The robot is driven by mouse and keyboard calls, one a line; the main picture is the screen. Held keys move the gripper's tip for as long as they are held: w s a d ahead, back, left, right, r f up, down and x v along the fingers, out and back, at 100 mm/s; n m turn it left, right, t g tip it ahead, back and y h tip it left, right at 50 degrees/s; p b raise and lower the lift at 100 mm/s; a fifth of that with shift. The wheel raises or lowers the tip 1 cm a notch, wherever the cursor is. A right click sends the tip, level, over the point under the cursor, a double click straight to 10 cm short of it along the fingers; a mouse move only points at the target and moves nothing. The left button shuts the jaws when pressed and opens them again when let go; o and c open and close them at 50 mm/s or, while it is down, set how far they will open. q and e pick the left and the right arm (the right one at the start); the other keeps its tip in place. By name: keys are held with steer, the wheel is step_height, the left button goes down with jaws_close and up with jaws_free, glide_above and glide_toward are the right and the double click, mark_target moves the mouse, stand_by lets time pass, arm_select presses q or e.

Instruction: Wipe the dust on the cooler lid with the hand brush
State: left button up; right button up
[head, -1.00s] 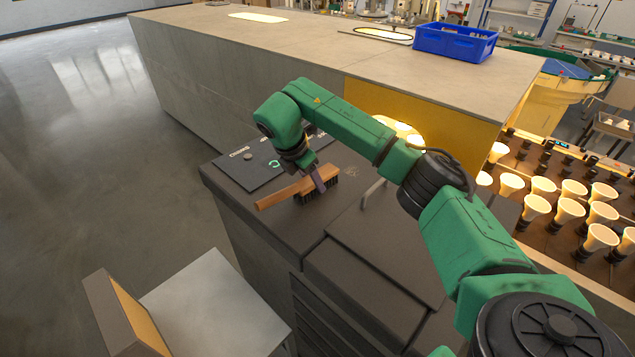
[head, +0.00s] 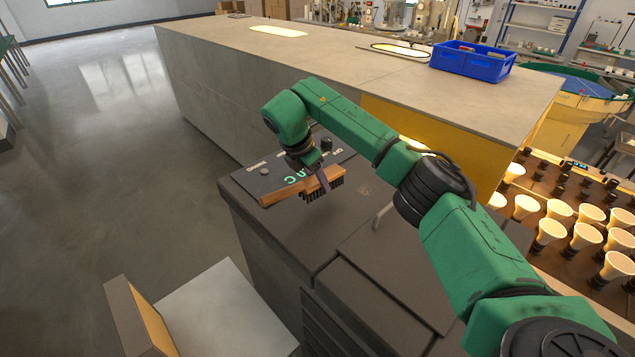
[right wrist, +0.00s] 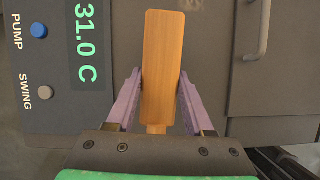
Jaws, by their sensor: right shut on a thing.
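The hand brush (head: 285,192) has a wooden back and dark bristles that point down. My right gripper (head: 322,181) is shut across the brush's block and holds it over the dark cooler top. In the right wrist view the wooden brush (right wrist: 162,68) lies between the two purple fingers of the gripper (right wrist: 161,100). The bristles are hidden there. The cooler lid (head: 345,226) is dark, with a small brownish dust patch (head: 364,189) right of the brush. I cannot tell whether the bristles touch the lid. My left gripper is not in view.
A control panel with a lit display (right wrist: 87,45) and PUMP and SWING knobs lies beside the brush. A metal handle (head: 383,214) rises from the cooler top at right. A concrete counter with a blue crate (head: 472,61) stands behind. Several lit bulbs (head: 548,232) stand at right.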

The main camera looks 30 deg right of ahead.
steer(key=shift+r, duration=0.9)
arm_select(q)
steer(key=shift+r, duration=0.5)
arm_select(e)
steer(key=shift+f, duration=0.1)
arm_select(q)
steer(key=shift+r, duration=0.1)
arm_select(e)
step_height(320, 180, up, 2)
steer(key=shift+p, duration=0.9)
steer(key=shift+r, duration=0.55)
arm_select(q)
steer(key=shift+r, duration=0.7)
arm_select(e)
steer(key=shift+f, duration=0.15)
